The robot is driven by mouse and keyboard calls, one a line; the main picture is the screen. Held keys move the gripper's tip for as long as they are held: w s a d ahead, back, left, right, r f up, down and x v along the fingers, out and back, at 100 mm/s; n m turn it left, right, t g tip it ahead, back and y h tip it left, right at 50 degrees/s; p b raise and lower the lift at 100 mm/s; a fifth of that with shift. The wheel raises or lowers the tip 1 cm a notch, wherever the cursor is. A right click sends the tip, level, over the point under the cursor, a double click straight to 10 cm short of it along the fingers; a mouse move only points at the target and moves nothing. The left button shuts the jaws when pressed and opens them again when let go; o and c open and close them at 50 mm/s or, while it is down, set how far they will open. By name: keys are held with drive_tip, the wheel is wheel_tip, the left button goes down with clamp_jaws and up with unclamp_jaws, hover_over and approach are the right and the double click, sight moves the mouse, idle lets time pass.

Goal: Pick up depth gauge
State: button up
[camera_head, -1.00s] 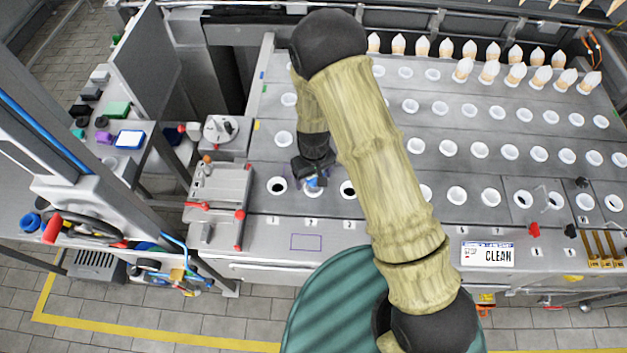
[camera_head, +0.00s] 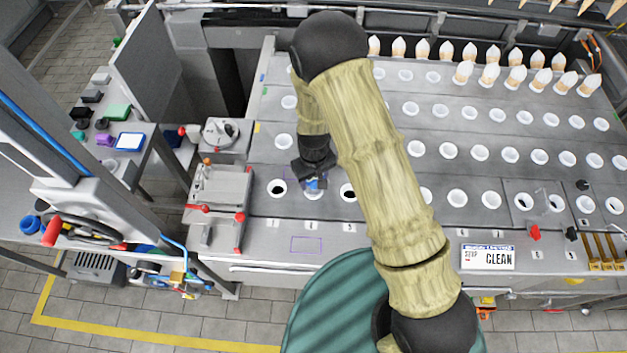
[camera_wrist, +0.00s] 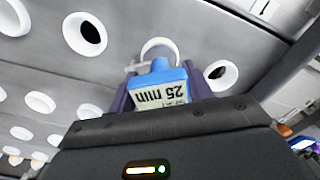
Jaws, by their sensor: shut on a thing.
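The depth gauge is a small blue block with a pale label reading "25 min". In the wrist view the depth gauge (camera_wrist: 165,85) sits between the purple fingers of my gripper (camera_wrist: 155,92), which is shut on it. In the head view the blue of the gauge (camera_head: 312,184) shows just under my gripper (camera_head: 313,178), at a white-ringed hole in the front row. A white ring (camera_wrist: 160,48) shows just beyond the gauge in the wrist view. I cannot tell whether the gauge touches the ring or is clear of it.
Dark open holes (camera_head: 277,188) lie on both sides of the gauge. Rows of white-ringed holes (camera_head: 480,150) cover the grey table, with white-tipped cones (camera_head: 515,75) at the back right. A fixture with red knobs (camera_head: 220,190) stands close on the left. A "CLEAN" sign (camera_head: 487,256) is at the front.

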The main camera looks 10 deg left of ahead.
wheel_tip(320, 180, up, 10)
drive_tip(key=b, duration=0.3)
idle(1.0)
